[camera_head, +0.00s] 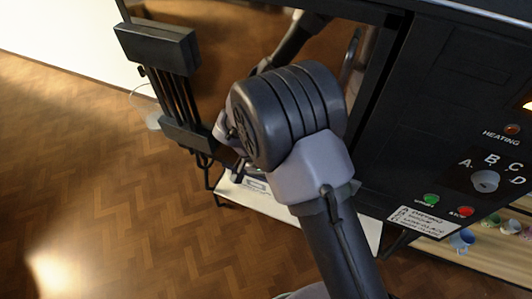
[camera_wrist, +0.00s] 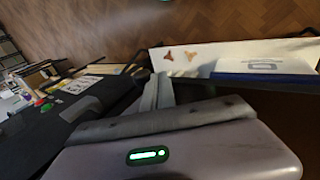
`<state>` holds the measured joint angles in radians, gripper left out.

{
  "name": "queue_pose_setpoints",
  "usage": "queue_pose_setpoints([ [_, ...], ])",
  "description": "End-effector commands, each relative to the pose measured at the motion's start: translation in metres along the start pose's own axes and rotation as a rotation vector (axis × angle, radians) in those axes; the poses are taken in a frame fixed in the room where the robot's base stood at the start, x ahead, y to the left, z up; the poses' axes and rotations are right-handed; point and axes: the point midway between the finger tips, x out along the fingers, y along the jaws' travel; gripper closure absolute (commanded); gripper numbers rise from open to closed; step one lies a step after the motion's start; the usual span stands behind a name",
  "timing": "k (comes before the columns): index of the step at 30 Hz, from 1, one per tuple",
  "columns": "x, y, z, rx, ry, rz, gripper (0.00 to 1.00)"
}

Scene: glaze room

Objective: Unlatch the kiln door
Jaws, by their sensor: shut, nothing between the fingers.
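The kiln (camera_head: 390,120) is the large black unit filling the right of the head view. Its glossy dark door (camera_head: 235,45) reflects my arm. A curved grey piece, perhaps the latch handle (camera_head: 352,52), shows near the door's right side; whether it is latched I cannot tell. My wrist covers the lower part of the door. My gripper shows in the wrist view (camera_wrist: 158,88), its two fingers together and nothing between them. In the head view it is mostly hidden behind my wrist. I see no contact with the door or latch.
A black bracket with bars (camera_head: 172,75) stands out at the door's left. The control panel has a dial (camera_head: 486,181), a green button (camera_head: 432,200) and a red button (camera_head: 466,211). Wooden floor lies open at left.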

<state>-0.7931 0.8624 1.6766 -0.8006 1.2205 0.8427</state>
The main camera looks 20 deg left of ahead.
Motion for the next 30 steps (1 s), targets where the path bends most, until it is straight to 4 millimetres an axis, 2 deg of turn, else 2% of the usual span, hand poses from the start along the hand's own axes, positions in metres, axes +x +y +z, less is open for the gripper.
queue_pose_setpoints([
  [1,-0.016,0.002,-0.001,0.000,0.003,-0.003,1.00],
  [3,-0.034,0.002,-0.001,0.000,0.003,-0.003,1.00],
  [12,-0.108,0.002,-0.001,0.000,0.003,-0.002,1.00],
  [15,-0.127,0.002,-0.001,0.000,0.002,-0.002,1.00],
  [21,-0.146,0.001,0.000,0.000,0.000,-0.001,1.00],
  [30,-0.148,0.000,0.000,-0.001,0.000,0.000,1.00],
])
